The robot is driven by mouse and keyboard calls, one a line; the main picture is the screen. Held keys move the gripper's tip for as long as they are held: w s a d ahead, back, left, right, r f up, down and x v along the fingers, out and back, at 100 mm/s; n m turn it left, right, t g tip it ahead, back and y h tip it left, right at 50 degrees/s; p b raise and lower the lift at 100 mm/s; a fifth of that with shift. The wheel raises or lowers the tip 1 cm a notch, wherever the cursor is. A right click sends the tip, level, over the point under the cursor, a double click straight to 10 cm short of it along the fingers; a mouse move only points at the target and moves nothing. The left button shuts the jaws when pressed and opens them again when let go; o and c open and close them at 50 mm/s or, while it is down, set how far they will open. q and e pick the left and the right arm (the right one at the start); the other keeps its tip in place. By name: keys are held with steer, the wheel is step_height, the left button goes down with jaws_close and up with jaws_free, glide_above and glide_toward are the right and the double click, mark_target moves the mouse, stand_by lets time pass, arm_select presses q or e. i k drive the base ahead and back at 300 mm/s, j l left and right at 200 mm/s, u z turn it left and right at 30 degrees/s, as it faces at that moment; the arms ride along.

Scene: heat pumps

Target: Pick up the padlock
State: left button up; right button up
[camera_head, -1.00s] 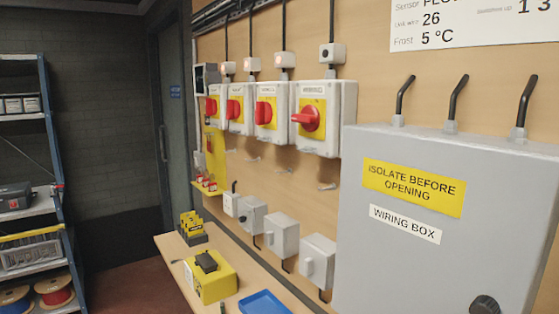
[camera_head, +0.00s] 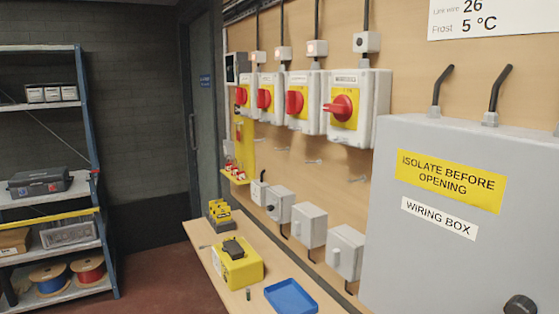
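Several small red padlocks (camera_head: 236,171) sit on the ledge of a yellow lockout board (camera_head: 244,140) on the wooden wall, left of the isolators. They are small and far off, so single padlocks are hard to tell apart. Neither of my grippers shows in the head view.
Below the wall a narrow bench (camera_head: 240,307) holds a yellow box (camera_head: 238,268) with a black top, a blue tray (camera_head: 291,297) and a yellow-black rack (camera_head: 219,213). A grey wiring box (camera_head: 450,260) juts out at right. Shelves (camera_head: 60,200) stand at left; floor between is clear.

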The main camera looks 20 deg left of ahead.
mark_target(240, 176)
steer(key=i+j+z, duration=0.2)
steer(key=j, duration=1.05)
steer(key=i+j+z, duration=0.25)
steer(key=j, duration=1.05)
steer(key=j+z, duration=0.2)
steer(key=j, duration=1.05)
